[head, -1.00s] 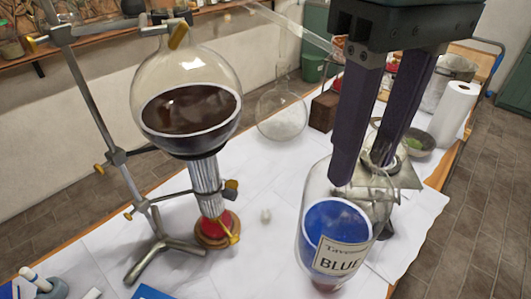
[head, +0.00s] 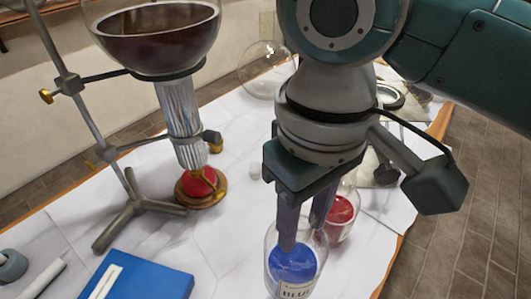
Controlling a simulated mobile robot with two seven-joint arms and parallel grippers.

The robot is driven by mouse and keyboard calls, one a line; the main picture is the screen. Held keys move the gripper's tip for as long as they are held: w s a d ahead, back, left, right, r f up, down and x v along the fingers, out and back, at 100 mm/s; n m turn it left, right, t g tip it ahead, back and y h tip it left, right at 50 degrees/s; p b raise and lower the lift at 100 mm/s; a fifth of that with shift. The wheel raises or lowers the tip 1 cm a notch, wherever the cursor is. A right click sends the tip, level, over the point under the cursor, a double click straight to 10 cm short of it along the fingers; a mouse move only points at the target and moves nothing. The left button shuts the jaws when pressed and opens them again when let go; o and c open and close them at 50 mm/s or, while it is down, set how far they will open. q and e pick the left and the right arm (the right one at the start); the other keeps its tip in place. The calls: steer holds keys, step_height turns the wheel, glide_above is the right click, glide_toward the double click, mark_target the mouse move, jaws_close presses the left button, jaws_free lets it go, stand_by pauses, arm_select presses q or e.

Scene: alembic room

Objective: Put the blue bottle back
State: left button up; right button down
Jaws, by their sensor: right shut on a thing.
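The blue bottle (head: 292,264) is clear glass with blue contents and a label reading "BLUE", at the lower middle of the head view. My right gripper (head: 302,238) comes down from above and is shut on its upper part. The fingers hide part of the bottle's neck. Its base is at or past the bottom edge, so I cannot tell whether it touches the table. A similar bottle with red contents (head: 341,210) stands just behind it to the right, partly hidden by my gripper. My left gripper is not in view.
A metal stand (head: 128,207) holds a large flask of dark liquid (head: 155,35) above a red-and-brass burner (head: 202,187) on the left. A blue book (head: 142,275) lies at the front left. Clear white cloth (head: 232,225) lies between the burner and the bottle.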

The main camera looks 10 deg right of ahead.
step_height(320, 180, down, 5)
steer(key=shift+f+b, duration=0.1)
steer(key=shift+b, duration=0.3)
step_height(320, 180, down, 4)
steer(key=shift+r+b, duration=0.15)
steer(key=shift+b, duration=0.3)
steer(key=shift+c, duration=2.2)
jaws_free()
